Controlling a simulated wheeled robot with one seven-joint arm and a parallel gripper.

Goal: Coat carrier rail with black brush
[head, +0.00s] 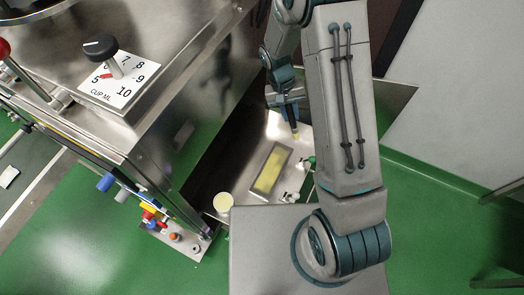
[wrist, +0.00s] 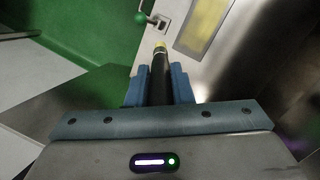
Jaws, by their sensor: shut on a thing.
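My gripper (head: 288,103) is shut on the black brush (wrist: 159,82), seen between the two blue fingers (wrist: 160,88) in the wrist view. The brush's tip is yellow and points away from my gripper. In the head view the brush (head: 294,127) slants down above or at the steel plate; I cannot tell whether the tip touches it. A long yellow strip in a raised metal frame (head: 270,169) lies below the tip, and also shows in the wrist view (wrist: 203,22). I cannot tell for sure which part is the carrier rail.
A round pale-yellow dish (head: 223,201) sits at the plate's near left end. A green-knobbed lever (head: 311,161) stands right of the framed strip. A large steel machine body with a dial (head: 100,48) borders the left. Green floor (head: 435,230) lies open at the right.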

